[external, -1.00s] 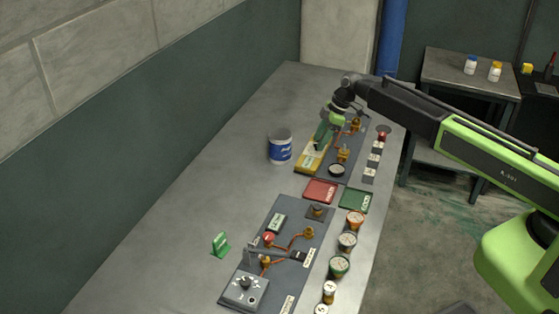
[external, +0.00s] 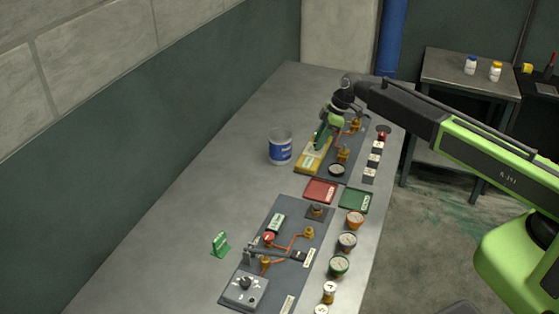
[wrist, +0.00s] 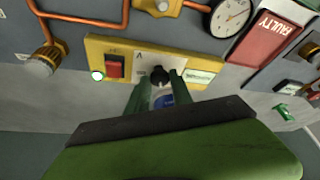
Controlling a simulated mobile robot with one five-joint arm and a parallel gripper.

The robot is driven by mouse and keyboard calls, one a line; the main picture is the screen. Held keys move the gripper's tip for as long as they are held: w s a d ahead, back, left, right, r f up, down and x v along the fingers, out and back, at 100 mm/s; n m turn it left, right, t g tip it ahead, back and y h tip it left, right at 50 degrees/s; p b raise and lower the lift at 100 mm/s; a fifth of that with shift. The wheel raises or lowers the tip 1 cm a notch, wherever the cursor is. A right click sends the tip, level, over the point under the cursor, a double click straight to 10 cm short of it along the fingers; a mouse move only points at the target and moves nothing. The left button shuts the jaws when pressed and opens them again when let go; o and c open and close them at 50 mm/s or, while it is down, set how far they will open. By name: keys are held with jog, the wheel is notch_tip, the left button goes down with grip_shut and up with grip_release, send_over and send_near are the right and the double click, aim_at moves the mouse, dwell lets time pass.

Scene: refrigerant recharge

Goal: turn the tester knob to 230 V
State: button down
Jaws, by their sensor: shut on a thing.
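The tester is a yellow box (external: 309,163) on the grey panel at the far part of the bench. In the wrist view, its yellow face (wrist: 210,52) carries a small black knob (wrist: 160,76) on a pale plate. My gripper (wrist: 160,84) has its two green fingers on either side of the knob, shut on it. In the external view my gripper (external: 322,141) is over the tester and hides the knob. The dial markings are too small to read, so the knob's setting cannot be told.
The tester also has a red switch (wrist: 115,66) and a glowing lamp (wrist: 97,76). Copper pipes and a brass fitting (wrist: 46,60) lie close by. A white-and-blue cup (external: 280,147) stands left of the tester. Red (external: 320,190) and green (external: 356,200) trays are nearer.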

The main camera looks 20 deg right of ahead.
jog(key=m, duration=0.2)
jog(key=m+t+h, duration=0.1)
jog(key=shift+s+m, duration=0.2)
jog(key=shift+m, duration=0.2)
jog(key=m, duration=0.1)
jog(key=m+t, duration=0.1)
jog(key=m, duration=0.1)
jog(key=shift+s+a+m+h, duration=0.1)
jog(key=shift+a+m+h, duration=0.1)
jog(key=shift+m+h, duration=0.15)
jog(key=m, duration=0.1)
jog(key=m+h, duration=0.1)
jog(key=m, duration=0.1)
jog(key=shift+a+m+t+h, duration=0.1)
jog(key=shift+m+t+h, duration=0.15)
jog(key=shift+t, duration=0.15)
jog(key=shift+a+m+h, duration=0.1)
jog(key=shift+m+h, duration=0.5)
jog(key=shift+m, duration=1)
jog(key=c, duration=1.1)
grip_release()
